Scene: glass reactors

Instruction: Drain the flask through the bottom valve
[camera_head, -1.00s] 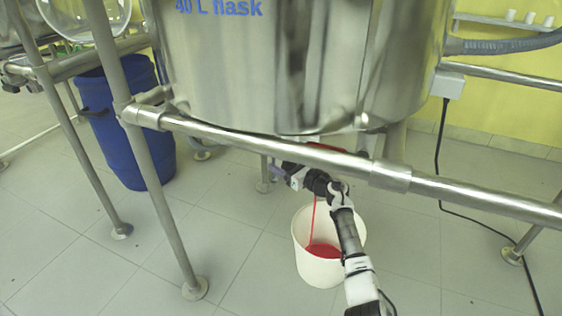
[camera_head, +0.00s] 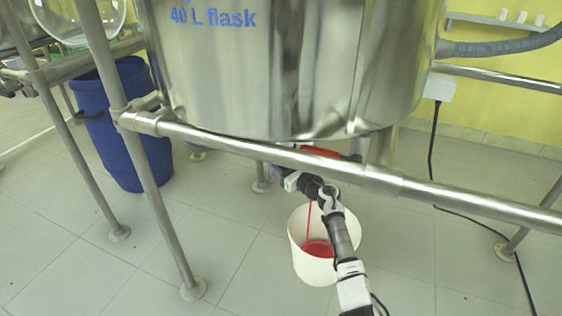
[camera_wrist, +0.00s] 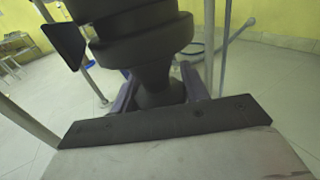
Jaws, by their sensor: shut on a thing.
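The steel 40 L flask (camera_head: 265,60) hangs in its tube frame. A red part (camera_head: 320,152) shows under its bottom, partly behind the front rail. A thin red stream (camera_head: 308,222) falls into a white bucket (camera_head: 345,245) on the floor, with red liquid (camera_head: 318,248) inside. My gripper (camera_head: 284,180) is under the flask behind the rail, its fingertips largely hidden. In the wrist view my gripper (camera_wrist: 158,92) has its fingers on either side of a dark part of the bottom valve (camera_wrist: 155,70). The valve's exact opening cannot be told.
The front rail (camera_head: 260,152) crosses above my arm. Frame legs (camera_head: 165,210) stand on both sides. A blue barrel (camera_head: 125,130) stands at left. A black cable (camera_head: 433,150) runs down at right. The tiled floor around the bucket is clear.

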